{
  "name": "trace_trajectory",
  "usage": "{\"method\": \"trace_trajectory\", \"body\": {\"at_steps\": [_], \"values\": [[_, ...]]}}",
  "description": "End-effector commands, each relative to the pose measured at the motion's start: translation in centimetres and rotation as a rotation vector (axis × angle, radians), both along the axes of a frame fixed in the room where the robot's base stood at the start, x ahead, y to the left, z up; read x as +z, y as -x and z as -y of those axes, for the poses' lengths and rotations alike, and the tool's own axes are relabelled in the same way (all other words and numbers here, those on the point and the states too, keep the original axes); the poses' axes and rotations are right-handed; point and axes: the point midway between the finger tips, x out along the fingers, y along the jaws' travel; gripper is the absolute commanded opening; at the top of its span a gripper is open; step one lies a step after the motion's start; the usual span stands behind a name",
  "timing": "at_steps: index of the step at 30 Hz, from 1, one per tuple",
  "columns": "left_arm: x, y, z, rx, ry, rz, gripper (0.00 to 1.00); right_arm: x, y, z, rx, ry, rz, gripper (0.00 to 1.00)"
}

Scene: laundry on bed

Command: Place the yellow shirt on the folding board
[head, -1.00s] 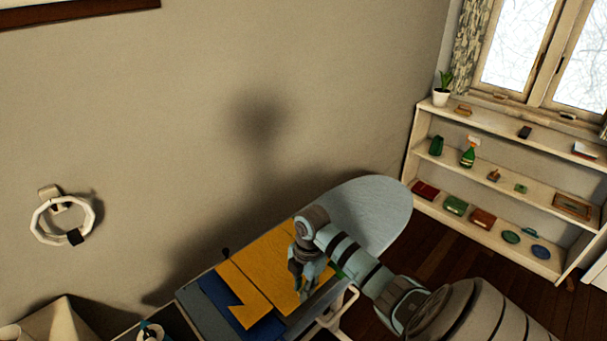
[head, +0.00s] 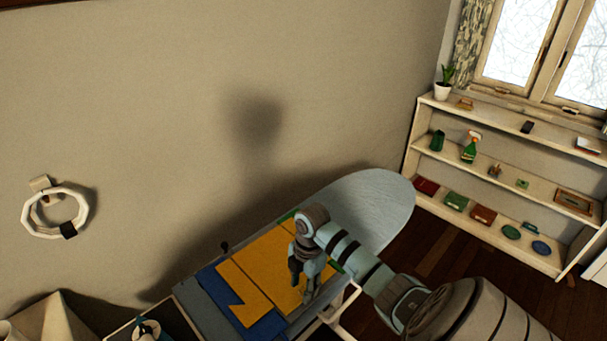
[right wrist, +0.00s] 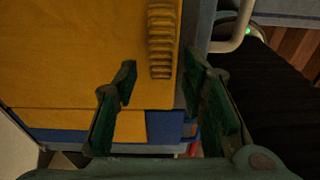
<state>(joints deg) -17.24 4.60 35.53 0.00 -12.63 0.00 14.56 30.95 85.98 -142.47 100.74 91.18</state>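The yellow shirt (head: 250,285) lies flat on the blue folding board (head: 212,282), which sits on a grey ironing board. Blue shows along the shirt's left and front edges, and small green strips show at its far and right edges. In the right wrist view the shirt (right wrist: 80,55) fills the upper left, with a ribbed yellow strip, and the blue board (right wrist: 165,125) shows below it. My right gripper (head: 303,290) is over the shirt's right side. Its fingers (right wrist: 160,90) are apart with nothing clearly held.
The ironing board's bare rounded end (head: 375,195) lies beyond the shirt. A pale metal frame (head: 342,310) is at its near side. A white shelf (head: 500,165) with several small items stands at right. A white ring (head: 55,213) hangs on the wall.

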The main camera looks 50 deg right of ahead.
Motion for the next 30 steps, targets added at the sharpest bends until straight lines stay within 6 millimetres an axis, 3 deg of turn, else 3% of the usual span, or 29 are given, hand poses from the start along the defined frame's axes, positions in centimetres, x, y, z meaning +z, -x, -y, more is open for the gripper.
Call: {"method": "trace_trajectory", "body": {"at_steps": [13,17,30], "values": [[0.9,0.0,0.0,0.000,0.000,0.001,0.40,10.9,0.0,1.4,0.001,0.002,0.003,0.38],[1.1,-0.1,0.0,0.000,0.000,0.001,0.40,11.9,0.1,1.5,0.000,0.001,0.002,0.38],[1.0,-0.1,0.0,0.000,0.000,0.001,0.40,11.8,0.1,1.5,0.000,-0.001,0.003,0.38]]}}
